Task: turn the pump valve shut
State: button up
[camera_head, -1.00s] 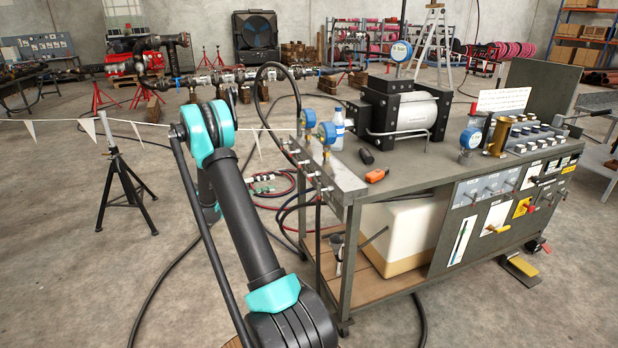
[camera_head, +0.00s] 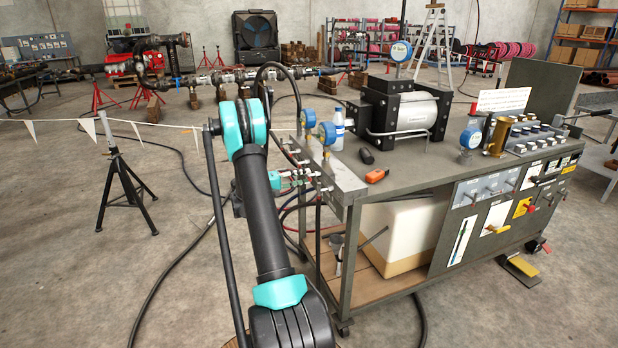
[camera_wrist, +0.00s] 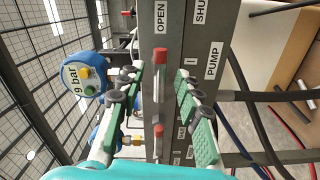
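The pump valve's lever with a red grip (camera_wrist: 160,56) shows in the wrist view on a grey manifold (camera_wrist: 208,95). A PUMP label (camera_wrist: 214,60) is beside it, with OPEN and SHUT labels near the top edge. My gripper (camera_wrist: 161,78) is open, its green-padded fingers on either side of the lever's line. I see no clear contact with the lever. In the head view my gripper (camera_head: 300,180) is at the left side of the bench's manifold (camera_head: 343,182), partly hidden by my arm. The individual levers are too small to tell apart there.
Blue gauges (camera_head: 327,133) stand on the manifold; a "9 bar" gauge (camera_wrist: 82,79) is close left of my fingers in the wrist view. Hoses hang below the manifold. An orange tool (camera_head: 376,175) lies on the bench top (camera_head: 420,172). Floor left of the bench is mostly open.

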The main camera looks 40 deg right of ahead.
aim_at(313, 175)
jog(key=shift+x, duration=1.35)
jog(key=shift+c, duration=0.3)
